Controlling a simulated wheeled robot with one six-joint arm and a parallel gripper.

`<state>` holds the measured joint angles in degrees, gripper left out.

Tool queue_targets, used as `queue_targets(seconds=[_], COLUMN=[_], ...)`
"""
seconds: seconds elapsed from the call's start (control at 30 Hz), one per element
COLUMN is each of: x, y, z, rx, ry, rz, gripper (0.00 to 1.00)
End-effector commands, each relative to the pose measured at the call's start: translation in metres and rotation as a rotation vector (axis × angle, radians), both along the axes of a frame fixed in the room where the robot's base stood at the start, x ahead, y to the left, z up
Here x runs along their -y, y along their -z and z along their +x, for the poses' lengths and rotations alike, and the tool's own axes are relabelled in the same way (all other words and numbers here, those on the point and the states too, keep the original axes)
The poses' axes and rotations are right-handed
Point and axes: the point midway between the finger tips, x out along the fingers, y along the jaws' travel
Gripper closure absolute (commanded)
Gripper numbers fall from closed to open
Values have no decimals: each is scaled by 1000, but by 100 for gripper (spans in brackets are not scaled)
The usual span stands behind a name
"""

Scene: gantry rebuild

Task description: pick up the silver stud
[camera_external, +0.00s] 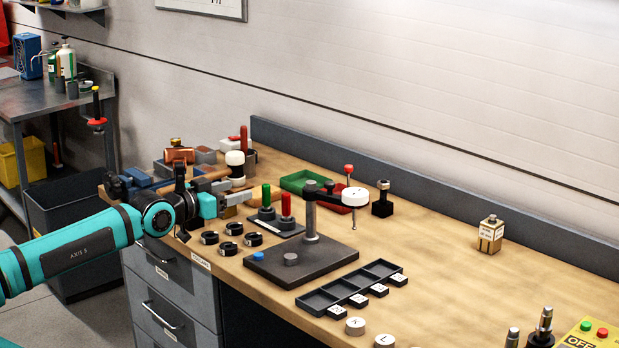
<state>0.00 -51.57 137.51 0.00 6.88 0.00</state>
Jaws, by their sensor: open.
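Two silver stud-like pieces stand at the lower right of the external view. One is a silver stud (545,318) upright in a dark base; the other is a silver-topped cylinder (513,338), cut off by the bottom edge. I cannot tell for sure which is the silver stud. My gripper (243,191) is open at the left of the bench, its fingers pointing right. It is far from both pieces, and no held object shows between the fingers.
A press-like stand (311,222) with a dark base rises mid-bench. Red and green pegs (286,206), black rings (229,248) and a black divided tray (320,301) surround it. A brass block (490,236) stands right.

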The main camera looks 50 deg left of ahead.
Motion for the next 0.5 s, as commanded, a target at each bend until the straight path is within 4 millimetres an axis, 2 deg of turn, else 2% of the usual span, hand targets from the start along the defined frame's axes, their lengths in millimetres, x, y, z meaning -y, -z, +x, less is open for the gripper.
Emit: queue_targets(seconds=[0.33, 0.5], x=[-1, -10], y=[-1, -13], z=[1, 20], rx=[-2, -42], ry=[-2, -33], rz=[-1, -11], gripper=[31, 31])
